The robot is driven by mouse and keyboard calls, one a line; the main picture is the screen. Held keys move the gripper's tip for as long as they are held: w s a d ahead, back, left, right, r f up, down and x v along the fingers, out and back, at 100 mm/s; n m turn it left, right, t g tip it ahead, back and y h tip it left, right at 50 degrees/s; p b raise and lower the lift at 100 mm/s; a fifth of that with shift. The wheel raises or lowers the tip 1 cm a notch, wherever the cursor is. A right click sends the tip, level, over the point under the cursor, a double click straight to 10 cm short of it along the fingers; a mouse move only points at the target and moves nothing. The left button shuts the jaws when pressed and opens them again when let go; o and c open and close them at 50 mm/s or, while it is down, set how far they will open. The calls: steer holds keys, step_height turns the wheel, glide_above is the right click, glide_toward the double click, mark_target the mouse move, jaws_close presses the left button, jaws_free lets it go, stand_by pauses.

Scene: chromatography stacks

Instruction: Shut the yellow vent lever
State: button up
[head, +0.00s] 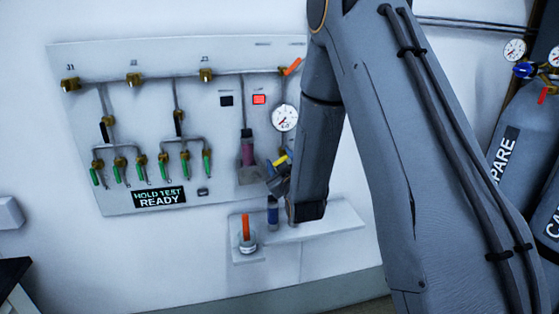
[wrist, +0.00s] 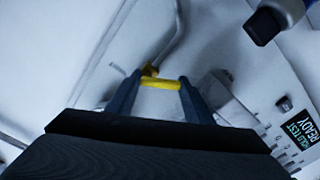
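The yellow vent lever (head: 282,160) is on the wall panel below the round gauge and tilts up to the right in the head view. My gripper (head: 274,172) is right at it, partly hidden by my arm. In the wrist view, the yellow lever (wrist: 161,84) lies across the gap between the two blue-grey fingertips of my gripper (wrist: 160,82). The fingers stand wide apart with the lever spanning between them. Whether either finger touches the lever is not clear. The lever's brass mount shows just beyond it.
A purple-filled column (head: 247,150) hangs left of the gripper. Below are a shelf (head: 320,222), a dark blue cylinder (head: 272,212) and an orange-topped item (head: 246,229). The panel (head: 90,140) holds several green-handled valves and a READY display (head: 159,197). Gas cylinders (head: 512,120) stand right.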

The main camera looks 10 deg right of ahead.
steer(key=c, duration=0.5)
steer(key=shift+c, duration=0.2)
steer(key=shift+r+m+b, duration=0.25)
steer(key=shift+m+b, duration=0.4)
steer(key=shift+m, duration=0.9)
steer(key=shift+r+m+b, duration=0.25)
steer(key=shift+m+b, duration=0.4)
steer(key=shift+m, duration=0.9)
steer(key=o, duration=1.1)
steer(key=shift+c, duration=0.2)
